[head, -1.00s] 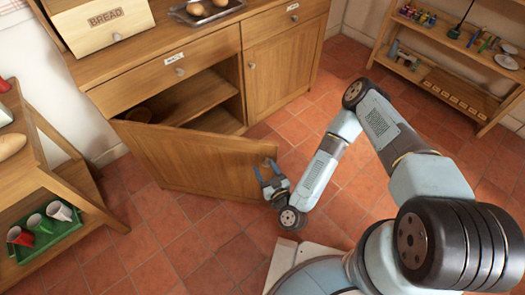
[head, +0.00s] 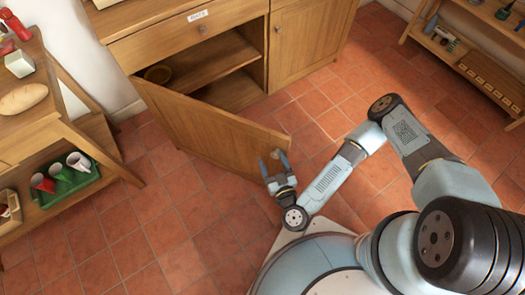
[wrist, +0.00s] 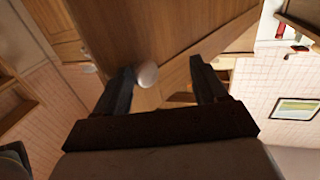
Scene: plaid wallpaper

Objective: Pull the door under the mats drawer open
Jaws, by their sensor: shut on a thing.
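The mats drawer (head: 190,38), with a small label and a round knob, is closed in the cabinet front. The wooden door (head: 205,125) under it stands part open, hinged at the left, its free edge swung out over the floor. My gripper (head: 275,166) is at the door's upper free corner, shut on its pale round knob (head: 276,154). In the wrist view the knob (wrist: 147,74) shows beside the left finger, between the two fingers, with the door panel (wrist: 150,30) behind. The contact on the knob is not clearly visible.
The open cabinet shows a shelf (head: 205,65) with a bowl (head: 158,74). The neighbouring door (head: 305,40) is closed. At the left, a wooden stand (head: 60,125) holds a green tray (head: 75,184) with mugs. A low shelf (head: 480,70) is at the upper right. Tiled floor lies clear around the door.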

